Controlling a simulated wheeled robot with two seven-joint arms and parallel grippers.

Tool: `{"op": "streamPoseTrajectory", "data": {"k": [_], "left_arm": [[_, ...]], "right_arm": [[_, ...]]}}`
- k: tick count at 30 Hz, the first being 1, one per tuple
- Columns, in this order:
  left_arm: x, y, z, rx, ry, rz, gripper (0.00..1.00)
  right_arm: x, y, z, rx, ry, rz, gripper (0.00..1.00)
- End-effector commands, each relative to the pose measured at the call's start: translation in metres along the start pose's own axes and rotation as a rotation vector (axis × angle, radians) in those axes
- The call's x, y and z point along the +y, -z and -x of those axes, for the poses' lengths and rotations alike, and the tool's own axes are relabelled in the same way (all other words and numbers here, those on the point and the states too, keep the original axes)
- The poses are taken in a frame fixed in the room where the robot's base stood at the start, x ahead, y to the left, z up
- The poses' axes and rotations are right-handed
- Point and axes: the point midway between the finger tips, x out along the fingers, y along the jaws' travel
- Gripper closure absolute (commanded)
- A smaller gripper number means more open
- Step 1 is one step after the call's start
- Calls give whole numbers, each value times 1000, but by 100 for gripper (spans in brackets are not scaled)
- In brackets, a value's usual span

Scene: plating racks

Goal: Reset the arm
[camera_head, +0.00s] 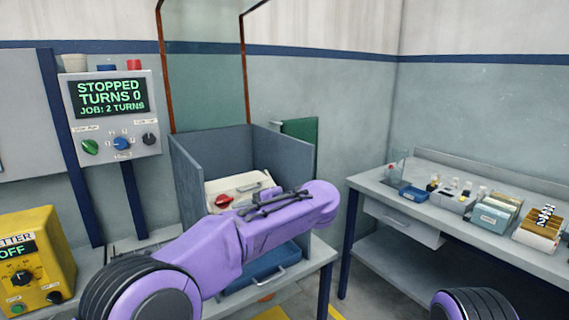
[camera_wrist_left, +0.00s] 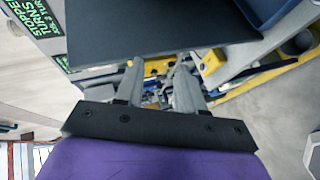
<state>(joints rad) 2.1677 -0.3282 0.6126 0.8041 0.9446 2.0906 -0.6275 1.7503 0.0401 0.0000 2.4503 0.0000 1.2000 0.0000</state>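My left arm (camera_head: 225,245) is purple and crosses the head view from the lower left, bending in front of the grey open box. Its gripper cannot be made out there. In the left wrist view my left gripper (camera_wrist_left: 160,72) shows two grey fingers spread apart, with nothing seen held between them. A dark flat panel (camera_wrist_left: 150,25) lies beyond the fingertips; I cannot tell whether they touch it. Of my right arm only a dark, purple-edged joint (camera_head: 470,305) shows at the bottom right; its gripper is out of view.
A grey open box (camera_head: 188,185) holds a pale unit with a red knob (camera_head: 223,200). A wall panel (camera_head: 112,115) reads "STOPPED, TURNS 0, JOB: 2 TURNS". A yellow box (camera_head: 40,245) reading "OFF" stands left. A side table (camera_head: 430,235) at right carries small containers.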

Motion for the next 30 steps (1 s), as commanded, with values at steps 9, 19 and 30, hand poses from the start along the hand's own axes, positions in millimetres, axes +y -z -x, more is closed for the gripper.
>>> {"op": "streamPoseTrajectory", "data": {"k": [9, 19, 30], "left_arm": [[-24, -26, -18, -141, -298, -160, 62], [-146, -23, -94, -382, -528, -636, 62], [-395, 162, -175, -773, -232, -1379, 62]], "right_arm": [[0, 0, 0, 1, 0, 0, 57], [0, 0, 0, 0, 0, 0, 57], [0, 0, 0, 0, 0, 0, 57]]}}
